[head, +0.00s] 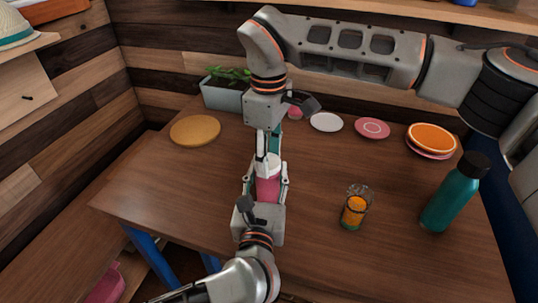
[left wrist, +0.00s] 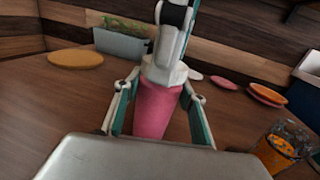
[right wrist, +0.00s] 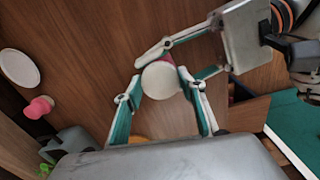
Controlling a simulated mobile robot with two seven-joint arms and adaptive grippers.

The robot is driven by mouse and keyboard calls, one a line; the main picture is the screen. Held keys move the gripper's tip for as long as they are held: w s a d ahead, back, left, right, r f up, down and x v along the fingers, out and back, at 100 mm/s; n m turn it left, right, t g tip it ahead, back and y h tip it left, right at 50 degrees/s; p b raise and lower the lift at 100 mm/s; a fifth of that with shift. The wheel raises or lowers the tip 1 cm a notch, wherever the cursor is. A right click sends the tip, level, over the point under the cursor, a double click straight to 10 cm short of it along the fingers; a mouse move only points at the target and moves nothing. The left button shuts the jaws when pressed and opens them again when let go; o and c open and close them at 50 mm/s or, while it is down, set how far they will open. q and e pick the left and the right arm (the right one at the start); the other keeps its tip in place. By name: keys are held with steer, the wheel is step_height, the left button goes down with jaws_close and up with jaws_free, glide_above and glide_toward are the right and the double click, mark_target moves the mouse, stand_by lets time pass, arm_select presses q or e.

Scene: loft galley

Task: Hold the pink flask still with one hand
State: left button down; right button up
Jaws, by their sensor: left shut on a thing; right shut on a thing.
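The pink flask (head: 267,189) stands upright on the wooden table, with a white cap (head: 269,162) on its top. My left gripper (head: 266,180) is shut around the flask's pink body from the front; the left wrist view shows the flask (left wrist: 157,110) between its two fingers. My right gripper (head: 268,151) reaches down from above and is shut on the white cap. The right wrist view shows the cap (right wrist: 160,80) end-on between the right fingers. The cap hides most of the flask there.
A glass with orange contents (head: 354,210) and a teal bottle (head: 452,198) stand to the right. A yellow round mat (head: 195,130) and a planter (head: 223,98) are at the back left. A white plate (head: 326,122), pink plate (head: 372,128) and orange plate (head: 432,137) lie behind.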

steer(key=o, duration=0.8)
step_height(320, 180, up, 12)
steer(key=shift+r, duration=0.1)
arm_select(q)
steer(key=c, duration=1.2)
jaws_free()
steer(key=shift+o, duration=0.2)
steer(key=s+a, duration=0.1)
steer(key=s, duration=1.1)
steer(key=shift+a, duration=0.25)
steer(key=shift+s, duration=0.1)
